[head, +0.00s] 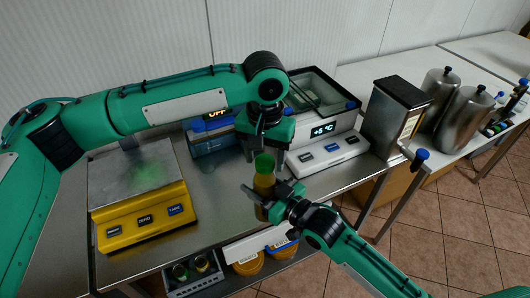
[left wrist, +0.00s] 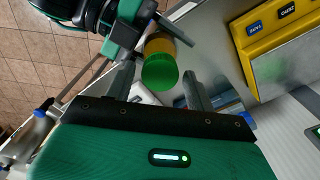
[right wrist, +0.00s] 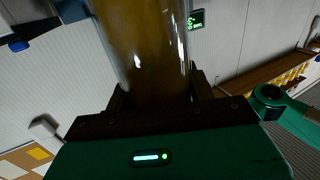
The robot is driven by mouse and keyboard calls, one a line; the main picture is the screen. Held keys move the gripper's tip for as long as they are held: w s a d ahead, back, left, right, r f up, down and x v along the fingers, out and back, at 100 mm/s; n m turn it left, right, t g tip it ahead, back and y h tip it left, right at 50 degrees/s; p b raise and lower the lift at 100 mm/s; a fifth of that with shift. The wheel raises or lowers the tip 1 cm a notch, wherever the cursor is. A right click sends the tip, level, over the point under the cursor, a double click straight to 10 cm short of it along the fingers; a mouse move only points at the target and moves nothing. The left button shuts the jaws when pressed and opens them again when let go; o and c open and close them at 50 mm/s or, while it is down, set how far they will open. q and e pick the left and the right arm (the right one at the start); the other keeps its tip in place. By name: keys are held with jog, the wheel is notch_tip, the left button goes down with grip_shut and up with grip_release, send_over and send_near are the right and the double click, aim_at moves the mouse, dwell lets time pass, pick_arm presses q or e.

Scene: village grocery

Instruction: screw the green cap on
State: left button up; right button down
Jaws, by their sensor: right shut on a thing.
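A clear bottle with brown contents (head: 264,185) stands upright in my right gripper (head: 271,196), above the steel table. The bottle fills the middle of the right wrist view (right wrist: 145,50), its top out of frame. The green cap (head: 264,163) sits at the bottle's mouth; I cannot tell whether it is threaded. My left gripper (head: 266,150) points down just above the cap, its fingers apart. In the left wrist view the cap (left wrist: 160,72) lies between and a little beyond the open fingertips, apparently untouched.
A yellow scale (head: 143,215) stands at the left of the table. A blue device (head: 210,135) and a white box reading +6 °C (head: 325,143) stand behind the bottle. Steel canisters (head: 438,95) are at the right. Tubs and a crate (head: 192,274) sit on the lower shelf.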

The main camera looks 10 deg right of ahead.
pick_arm(q)
jog(key=c, duration=0.9)
jog(key=m, duration=1.1)
jog(key=shift+m, duration=0.3)
jog(key=o, duration=1.1)
jog(key=shift+r, duration=0.1)
jog(key=shift+r, duration=2.15)
jog(key=shift+c, duration=0.3)
